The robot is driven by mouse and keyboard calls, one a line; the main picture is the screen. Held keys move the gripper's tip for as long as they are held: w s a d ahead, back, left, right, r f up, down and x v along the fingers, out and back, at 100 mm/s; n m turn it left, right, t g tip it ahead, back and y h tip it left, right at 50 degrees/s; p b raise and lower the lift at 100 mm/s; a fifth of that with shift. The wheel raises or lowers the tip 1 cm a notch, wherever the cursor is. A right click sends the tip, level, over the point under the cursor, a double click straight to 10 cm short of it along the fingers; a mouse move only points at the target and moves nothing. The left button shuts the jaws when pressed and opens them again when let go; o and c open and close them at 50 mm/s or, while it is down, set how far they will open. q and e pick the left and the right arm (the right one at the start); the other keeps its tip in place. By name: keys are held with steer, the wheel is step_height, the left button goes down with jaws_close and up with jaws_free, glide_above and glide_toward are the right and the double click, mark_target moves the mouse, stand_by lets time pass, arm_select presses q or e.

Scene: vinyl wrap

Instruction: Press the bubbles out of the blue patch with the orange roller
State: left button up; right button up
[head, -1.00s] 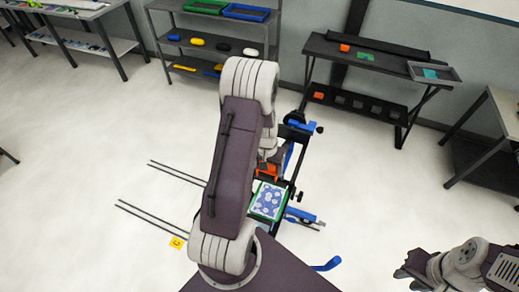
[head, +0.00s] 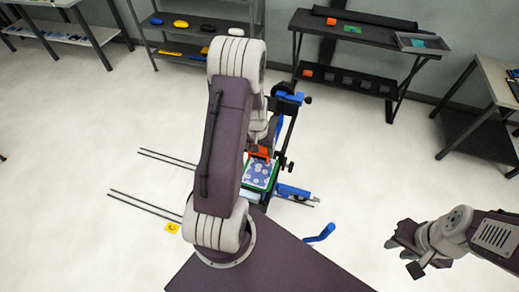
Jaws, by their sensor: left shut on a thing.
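The blue patch (head: 258,176), with pale blotches on it, lies on a green-edged panel (head: 246,191) just right of my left arm. The orange roller (head: 260,152) is at the patch's far edge; I cannot tell whether it touches the patch. My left gripper (head: 261,146) is shut on the roller, its fingers mostly hidden by the roller and my arm. My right gripper (head: 401,257) is at the lower right, far from the patch, with its fingers apart and empty.
A black and blue stand (head: 289,120) surrounds the panel, with a blue clamp-like part (head: 292,192) at its right. A dark table (head: 365,40) and shelves (head: 180,40) stand at the back. A yellow floor marker (head: 172,227) lies left.

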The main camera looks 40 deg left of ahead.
arm_select(q)
steer(key=shift+w+a+f, duration=0.1)
steer(key=shift+a, duration=0.35)
steer(key=shift+d, duration=0.25)
steer(key=shift+a+f+b, duration=0.1)
steer(key=shift+f+b, duration=0.35)
steer(key=shift+f, duration=0.05)
arm_select(e)
steer(key=shift+a+f, duration=0.35)
steer(key=shift+f, duration=0.1)
arm_select(q)
steer(key=shift+f, duration=0.25)
arm_select(e)
steer(key=shift+f, duration=0.2)
arm_select(q)
steer(key=shift+s+d+b, duration=0.2)
steer(key=shift+s+b, duration=0.1)
steer(key=shift+s, duration=0.3)
steer(key=shift+s+d+b, duration=0.2)
steer(key=shift+s+b, duration=0.05)
steer(key=shift+s, duration=0.3)
arm_select(e)
steer(key=shift+f, duration=0.25)
